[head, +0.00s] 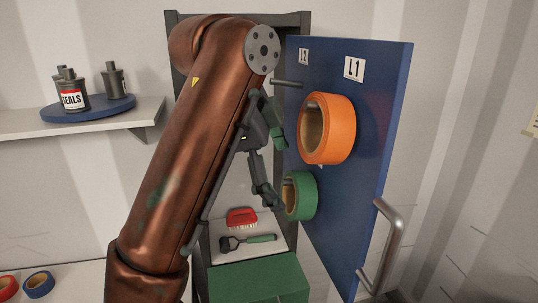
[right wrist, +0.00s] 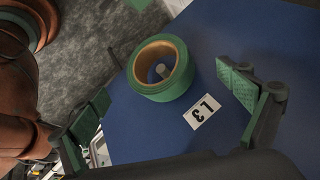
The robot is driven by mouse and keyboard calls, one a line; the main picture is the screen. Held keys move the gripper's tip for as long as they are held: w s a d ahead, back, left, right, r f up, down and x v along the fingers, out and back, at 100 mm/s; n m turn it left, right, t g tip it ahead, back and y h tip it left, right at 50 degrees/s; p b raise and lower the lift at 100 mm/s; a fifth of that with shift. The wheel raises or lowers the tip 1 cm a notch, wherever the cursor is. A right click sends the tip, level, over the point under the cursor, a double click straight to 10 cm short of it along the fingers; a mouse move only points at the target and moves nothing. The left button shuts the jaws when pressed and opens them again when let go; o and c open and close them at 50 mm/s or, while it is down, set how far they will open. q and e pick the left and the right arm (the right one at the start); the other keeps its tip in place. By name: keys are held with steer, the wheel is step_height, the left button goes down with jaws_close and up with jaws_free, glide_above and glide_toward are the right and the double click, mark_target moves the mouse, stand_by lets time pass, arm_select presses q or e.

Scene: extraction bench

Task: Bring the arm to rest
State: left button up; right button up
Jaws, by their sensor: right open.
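My right arm (head: 190,150) crosses the middle of the head view, bent at its elbow near the top. My right gripper (head: 271,167) is open and empty beside the blue door panel (head: 370,190), just left of the green tape roll (head: 305,195). In the right wrist view the gripper (right wrist: 166,100) has its fingers spread wide, one on each side of the green roll (right wrist: 170,90). The roll hangs around a peg on the panel, next to a label marked L3 (right wrist: 202,112). The fingers look apart from the roll. My left gripper is not in view.
An orange tape roll (head: 345,125) hangs on the panel below label L1 (head: 354,68); an empty peg (head: 288,84) is near L2. The door handle (head: 386,240) sticks out at right.

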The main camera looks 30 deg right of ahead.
steer(key=shift+v, duration=2.85)
